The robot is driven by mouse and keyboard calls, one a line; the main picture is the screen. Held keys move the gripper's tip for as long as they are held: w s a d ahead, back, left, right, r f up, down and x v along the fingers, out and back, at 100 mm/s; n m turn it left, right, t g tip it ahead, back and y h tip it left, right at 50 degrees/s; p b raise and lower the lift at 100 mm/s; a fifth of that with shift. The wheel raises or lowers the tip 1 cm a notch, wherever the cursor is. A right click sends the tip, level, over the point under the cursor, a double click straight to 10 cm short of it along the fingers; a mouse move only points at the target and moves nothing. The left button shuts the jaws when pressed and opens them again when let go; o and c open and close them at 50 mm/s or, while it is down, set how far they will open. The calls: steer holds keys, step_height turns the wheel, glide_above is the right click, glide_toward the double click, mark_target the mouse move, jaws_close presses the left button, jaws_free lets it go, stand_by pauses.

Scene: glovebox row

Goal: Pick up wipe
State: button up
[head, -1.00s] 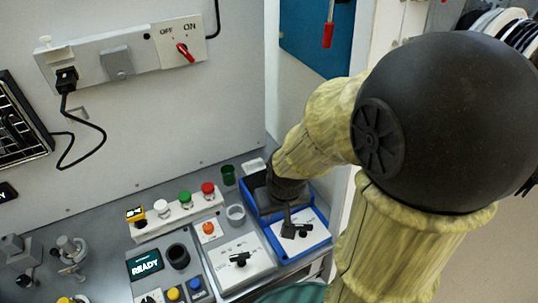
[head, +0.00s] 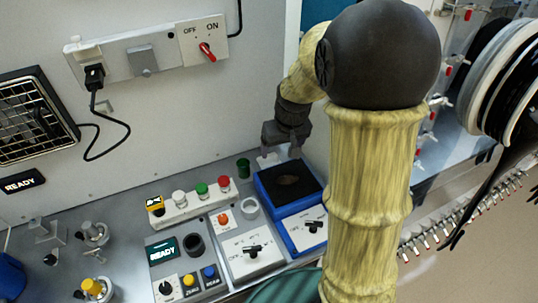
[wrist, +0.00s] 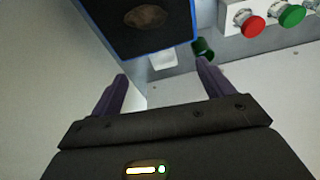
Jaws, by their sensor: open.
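A small white piece (head: 268,160), which looks like the wipe, lies on the grey bench behind the blue tray, partly hidden by my gripper in the head view. The white piece also shows in the wrist view (wrist: 163,60), flat, just past the tray's edge and between the lines of my two fingers. My gripper (head: 284,152) is over the back of the bench near it. In the wrist view my gripper (wrist: 162,70) has its fingers wide apart with nothing held between them.
The blue tray (head: 262,191) has a black section with a brown lump (head: 288,181) and a section with a white switch panel. A green cup (head: 243,168) and a red button (head: 223,184) stand to the left. The wall rises close behind.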

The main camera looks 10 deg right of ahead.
steer(key=w+r+p, duration=0.1)
steer(key=w+r, duration=0.1)
steer(key=w, duration=0.4)
steer(key=shift+w+d+r+n, duration=0.2)
steer(key=shift+w+r+n, duration=0.1)
steer(key=shift+n, duration=0.1)
steer(key=shift+f, duration=0.1)
steer(key=p, duration=0.2)
glide_above(269, 156)
steer(key=s, duration=0.1)
steer(key=f, duration=0.7)
steer(key=d+f, duration=0.1)
steer(key=f, duration=0.3)
steer(key=shift+s+f, duration=0.2)
steer(key=shift+f, duration=0.15)
steer(key=shift+a, duration=0.1)
steer(key=shift+a+f+p, duration=0.1)
steer(key=shift+f+p, duration=0.4)
steer(key=shift+f, duration=0.05)
steer(key=shift+p+x, duration=0.65)
steer(key=shift+x, duration=1.45)
steer(key=shift+a+r, duration=0.1)
steer(key=shift+a, duration=0.1)
